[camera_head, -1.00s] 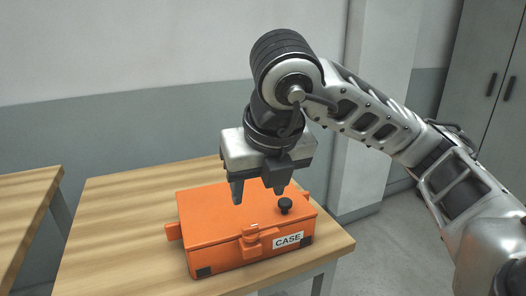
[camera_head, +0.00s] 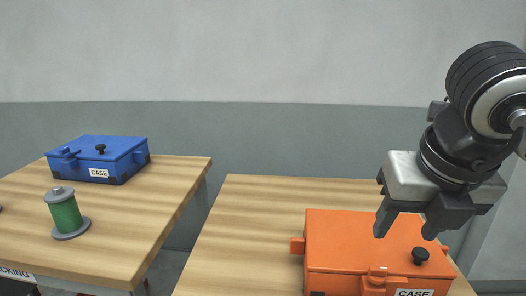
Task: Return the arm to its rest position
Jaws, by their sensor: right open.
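My right gripper (camera_head: 405,232) hangs at the right of the head view with its fingers pointing down, apart and empty. It is above the orange case (camera_head: 345,245), and part of the case's top is hidden behind the fingers. The case is closed, with a black knob on its lid and a latch and CASE label at the front, cut by the picture's bottom edge. My left gripper is not in view.
The orange case sits on a wooden table (camera_head: 245,220). A second wooden table (camera_head: 130,220) on the left, across a gap, bears a closed blue case (camera_head: 125,148) and a green spool (camera_head: 66,216) with grey flanges. The right table's left part is clear.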

